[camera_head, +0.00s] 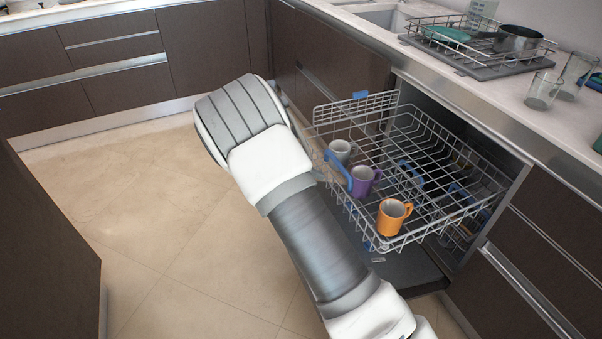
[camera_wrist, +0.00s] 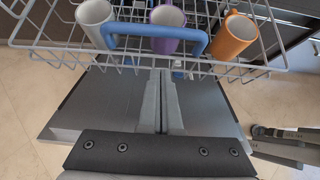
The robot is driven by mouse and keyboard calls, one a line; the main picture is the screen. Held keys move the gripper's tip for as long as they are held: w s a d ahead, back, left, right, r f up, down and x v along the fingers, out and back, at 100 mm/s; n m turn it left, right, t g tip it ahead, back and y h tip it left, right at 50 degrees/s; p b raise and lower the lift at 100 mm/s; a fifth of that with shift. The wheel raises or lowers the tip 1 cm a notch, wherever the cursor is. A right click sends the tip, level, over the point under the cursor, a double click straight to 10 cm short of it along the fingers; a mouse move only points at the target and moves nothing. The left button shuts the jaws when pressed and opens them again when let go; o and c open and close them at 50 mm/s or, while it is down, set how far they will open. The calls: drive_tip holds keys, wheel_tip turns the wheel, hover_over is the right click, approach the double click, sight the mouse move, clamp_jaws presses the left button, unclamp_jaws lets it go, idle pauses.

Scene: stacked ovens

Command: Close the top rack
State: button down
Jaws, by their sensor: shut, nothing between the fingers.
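The top rack (camera_head: 432,196) is a grey wire basket pulled out of the dishwasher opening under the counter. It also shows across the top of the wrist view (camera_wrist: 262,71). A blue handle (camera_wrist: 155,34) runs along its front edge. A grey mug (camera_head: 341,151), a purple mug (camera_head: 362,182) and an orange mug (camera_head: 392,216) stand in it near the front. My gripper (camera_wrist: 161,76) is shut and empty, its fingers pointing toward the rack front below the handle in the wrist view. Whether they touch it I cannot tell. In the head view my arm hides the gripper.
The dishwasher door (camera_head: 412,272) is folded down below the rack, and shows in the wrist view (camera_wrist: 88,105). The counter above holds a dish drainer (camera_head: 478,62) and a glass (camera_head: 543,90). The tiled floor (camera_head: 150,220) at left is clear, with cabinets around it.

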drive_tip(key=shift+w+d+r+b, duration=0.15)
drive_tip(key=shift+w+d, duration=0.05)
drive_tip(key=shift+d, duration=0.4)
drive_tip(key=shift+w+d+r+b, duration=0.15)
drive_tip(key=shift+w+d, duration=0.1)
drive_tip(key=shift+d, duration=0.35)
drive_tip(key=shift+w+d+r+b, duration=0.15)
drive_tip(key=shift+w+d, duration=0.05)
drive_tip(key=shift+d, duration=0.4)
